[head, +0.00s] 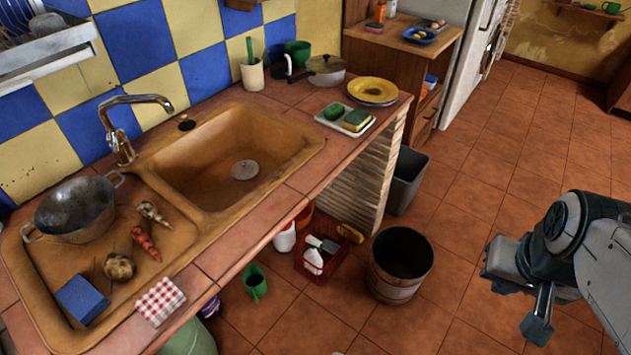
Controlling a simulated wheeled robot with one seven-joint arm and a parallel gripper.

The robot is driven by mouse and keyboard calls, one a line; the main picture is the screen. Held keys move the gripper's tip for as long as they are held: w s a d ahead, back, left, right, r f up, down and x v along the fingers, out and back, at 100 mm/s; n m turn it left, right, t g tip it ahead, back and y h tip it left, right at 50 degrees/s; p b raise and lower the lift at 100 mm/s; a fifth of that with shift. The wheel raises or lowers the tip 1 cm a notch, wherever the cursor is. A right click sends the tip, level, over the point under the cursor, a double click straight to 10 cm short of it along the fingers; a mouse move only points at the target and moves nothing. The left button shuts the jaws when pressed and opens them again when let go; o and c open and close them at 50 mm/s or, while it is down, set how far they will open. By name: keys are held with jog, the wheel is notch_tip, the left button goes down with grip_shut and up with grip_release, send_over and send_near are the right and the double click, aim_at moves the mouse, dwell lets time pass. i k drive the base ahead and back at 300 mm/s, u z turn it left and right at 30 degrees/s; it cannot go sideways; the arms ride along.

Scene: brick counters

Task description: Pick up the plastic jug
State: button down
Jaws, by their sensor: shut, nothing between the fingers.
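Several jug-like things stand on the floor below the counter, and I cannot tell for sure which one is the plastic jug. A small green jug (255,282) with a handle stands on the tiles. A white plastic container (285,239) stands behind it, partly hidden by the counter edge. A larger pale green vessel (188,338) is cut off by the bottom edge and the counter. My gripper (538,322) is at the right, over open floor, well away from all of them. It is shut and empty; its fingers show only partly.
A brick pillar (368,178) and a grey bin (405,182) stand behind. The floor at right is clear.

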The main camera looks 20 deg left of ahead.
aim_at(254, 279)
jog(key=z, duration=0.3)
jog(key=i, duration=0.45)
jog(key=u, duration=0.45)
jog(key=k, duration=1.05)
jog(key=u, duration=1.4)
